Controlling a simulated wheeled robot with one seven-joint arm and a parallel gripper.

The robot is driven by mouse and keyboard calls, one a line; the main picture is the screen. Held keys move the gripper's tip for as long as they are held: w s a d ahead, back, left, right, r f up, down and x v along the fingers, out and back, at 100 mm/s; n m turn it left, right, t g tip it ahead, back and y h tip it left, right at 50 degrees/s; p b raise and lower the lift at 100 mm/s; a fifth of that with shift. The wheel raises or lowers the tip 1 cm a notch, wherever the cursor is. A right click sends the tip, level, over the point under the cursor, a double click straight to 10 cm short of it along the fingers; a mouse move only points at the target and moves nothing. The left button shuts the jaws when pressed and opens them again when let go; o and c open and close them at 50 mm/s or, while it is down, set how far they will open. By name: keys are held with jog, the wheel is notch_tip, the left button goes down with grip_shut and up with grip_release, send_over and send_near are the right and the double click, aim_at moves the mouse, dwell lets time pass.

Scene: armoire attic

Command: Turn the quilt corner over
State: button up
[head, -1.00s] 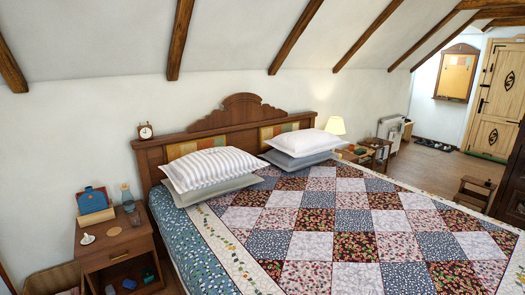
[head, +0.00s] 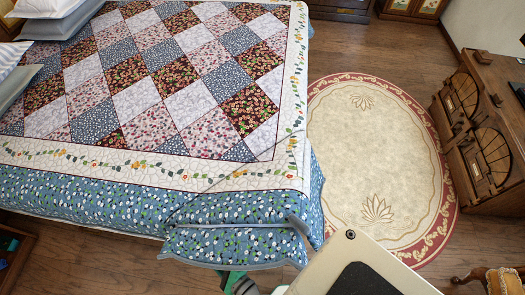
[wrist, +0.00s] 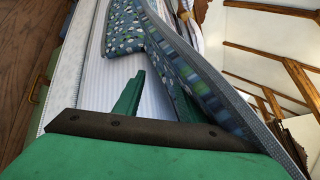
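The patchwork quilt (head: 190,107) covers the bed, with a cream floral border and a blue floral outer edge. Its near foot-end corner (head: 235,243) hangs at the bed's edge, creased and partly lifted, close to my gripper (head: 236,282). In the wrist view the green fingers of my gripper (wrist: 158,98) stand apart. The left finger is clear to see; the quilt's blue edge (wrist: 180,65) passes over the right one and partly hides it. White striped bedding (wrist: 100,70) shows beneath and between the fingers.
An oval cream rug with a red border (head: 375,160) lies on the wooden floor beyond the foot of the bed. A carved wooden chest (head: 480,130) stands at the right, and a chair (head: 500,280) at the lower right. Pillows (head: 50,20) lie at the upper left.

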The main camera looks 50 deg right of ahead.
jog(key=s+a+f+n+g, duration=0.1)
jog(key=s+n+g, duration=0.3)
jog(key=s+n, duration=0.6)
jog(key=shift+a+f+h, duration=0.35)
jog(key=shift+a+h, duration=0.05)
jog(key=shift+a, duration=0.45)
jog(key=s+r+n, duration=0.1)
jog(key=r+n, duration=0.1)
jog(key=s+r+n, duration=0.1)
jog(key=r+n, duration=0.1)
jog(key=n, duration=0.1)
jog(key=s+d+r+n+t, duration=0.1)
jog(key=r+n, duration=0.1)
jog(key=r, duration=0.1)
jog(key=shift+r+h, duration=0.1)
jog(key=shift+h, duration=0.2)
jog(key=shift+c, duration=0.7)
notch_tip(320, 180, up, 8)
jog(key=a+n+t+y, duration=0.1)
jog(key=a+n+t, duration=0.1)
jog(key=n, duration=0.5)
jog(key=shift+s+r+n+y, duration=0.25)
jog(key=shift+s+n+y, duration=0.05)
jog(key=shift+s+y, duration=0.1)
jog(key=shift+d, duration=0.2)
